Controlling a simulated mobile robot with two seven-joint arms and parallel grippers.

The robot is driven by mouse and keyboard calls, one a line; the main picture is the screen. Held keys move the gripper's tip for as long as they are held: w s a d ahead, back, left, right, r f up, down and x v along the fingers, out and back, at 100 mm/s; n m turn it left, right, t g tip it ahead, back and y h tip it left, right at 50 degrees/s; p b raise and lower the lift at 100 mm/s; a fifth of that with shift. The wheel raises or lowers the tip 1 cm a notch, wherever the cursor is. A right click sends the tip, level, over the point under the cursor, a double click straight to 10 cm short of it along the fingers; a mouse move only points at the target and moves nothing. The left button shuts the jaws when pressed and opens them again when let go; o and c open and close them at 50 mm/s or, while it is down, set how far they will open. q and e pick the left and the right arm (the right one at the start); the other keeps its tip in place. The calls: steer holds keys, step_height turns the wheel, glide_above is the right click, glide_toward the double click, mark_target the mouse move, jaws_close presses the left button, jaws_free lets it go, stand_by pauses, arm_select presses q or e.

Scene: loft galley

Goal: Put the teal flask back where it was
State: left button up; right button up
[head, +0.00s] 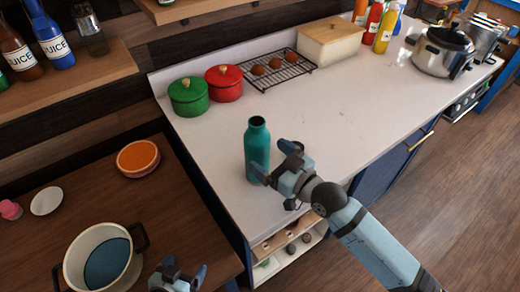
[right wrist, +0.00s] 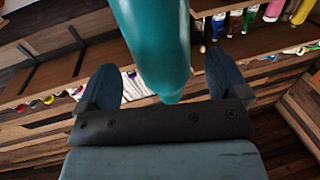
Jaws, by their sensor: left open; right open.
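The teal flask (head: 257,146) stands upright on the white counter (head: 330,130), near its left end. My right gripper (head: 272,163) is open just right of the flask in the head view, at its lower half. In the right wrist view the flask (right wrist: 155,45) rises between the two spread fingers of my right gripper (right wrist: 160,85), with a gap showing on both sides. My left gripper (head: 182,272) is open and low over the wooden table, right of the pot. No flask is in it.
A green pot (head: 188,98) and a red pot (head: 224,84) stand behind the flask, beside a rack (head: 290,68) and bread box (head: 328,45). A large pot (head: 98,258) stands on the wooden table (head: 85,190). The counter's middle is clear.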

arm_select(q)
steer(key=shift+f+b, duration=0.35)
steer(key=shift+f, duration=0.2)
arm_select(e)
steer(key=v, duration=0.8)
arm_select(q)
steer(key=shift+r, duration=0.1)
arm_select(e)
steer(key=s+d+f+m+h, duration=0.1)
steer(key=f, duration=0.2)
steer(key=s+d+f+m+h, duration=0.1)
steer(key=f+h, duration=0.1)
steer(key=f, duration=0.2)
steer(key=s+d+f+m+h, duration=0.1)
steer(key=s+d+f+h, duration=0.1)
steer(key=f, duration=0.2)
steer(key=s+d+f+m+g+h, duration=0.1)
steer(key=s+d+f+h, duration=0.1)
steer(key=f, duration=0.4)
steer(key=s+d+f+m+h, duration=0.2)
steer(key=s+d+f, duration=0.2)
steer(key=s+f, duration=0.2)
steer(key=shift+s+d+g, duration=0.3)
steer(key=shift+s+g, duration=0.1)
steer(key=shift+s, duration=0.35)
